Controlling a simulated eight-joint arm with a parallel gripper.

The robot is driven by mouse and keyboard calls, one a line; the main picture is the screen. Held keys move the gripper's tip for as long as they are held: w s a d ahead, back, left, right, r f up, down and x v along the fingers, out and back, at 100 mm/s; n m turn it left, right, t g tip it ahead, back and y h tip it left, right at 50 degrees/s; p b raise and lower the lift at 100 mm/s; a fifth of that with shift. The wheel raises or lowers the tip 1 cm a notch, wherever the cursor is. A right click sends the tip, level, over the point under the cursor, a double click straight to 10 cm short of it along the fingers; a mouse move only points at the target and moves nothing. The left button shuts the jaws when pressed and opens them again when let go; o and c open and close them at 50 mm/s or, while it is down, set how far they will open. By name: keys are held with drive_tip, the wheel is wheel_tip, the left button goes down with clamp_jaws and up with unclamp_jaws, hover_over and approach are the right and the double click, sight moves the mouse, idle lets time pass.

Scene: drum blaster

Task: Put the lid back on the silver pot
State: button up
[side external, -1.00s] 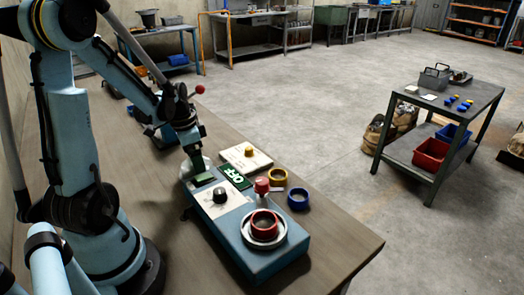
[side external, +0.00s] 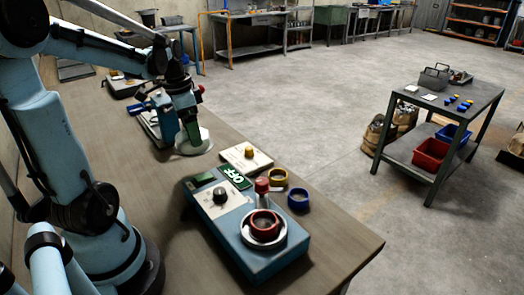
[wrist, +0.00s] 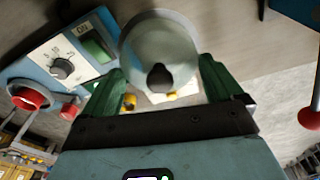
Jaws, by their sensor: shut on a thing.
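My gripper (side external: 193,138) is over the bench beyond the blue control box, pointing down. In the wrist view its two green fingers (wrist: 160,88) are on either side of a round, pale silver-grey lid (wrist: 160,45) with a black knob, shut on it. The lid also shows in the side view as a pale disc (side external: 194,147) under the fingers; whether it is clear of the bench I cannot tell. I cannot make out a silver pot for certain; a silver round rim (side external: 283,238) surrounds a red ring on the blue box.
The blue control box (side external: 255,262) has a black knob and a red-topped post. A yellow ring (side external: 278,177), a blue ring (side external: 298,199), a green OFF plate (side external: 236,178) and a pale board (side external: 246,160) lie nearby. A blue device (side external: 150,122) stands behind my gripper.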

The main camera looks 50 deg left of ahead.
drive_tip(key=w+d+r+m, duration=0.1)
drive_tip(key=w+d+m, duration=0.15)
drive_tip(key=d, duration=0.45)
drive_tip(key=w+d+r+m, duration=0.2)
drive_tip(key=d+m, duration=0.1)
drive_tip(key=d, duration=0.4)
drive_tip(key=s+d+r+m+g+h, duration=0.1)
drive_tip(key=s+d+m, duration=0.15)
drive_tip(key=d, duration=0.65)
drive_tip(key=s+d+m, duration=0.2)
drive_tip(key=d+m, duration=0.2)
drive_tip(key=d, duration=0.4)
drive_tip(key=shift+f, duration=2.85)
drive_tip(key=shift+a+f, duration=0.1)
drive_tip(key=shift+f, duration=0.1)
drive_tip(key=o, duration=0.8)
drive_tip(key=shift+c, duration=0.2)
wheel_tip(320, 180, up, 7)
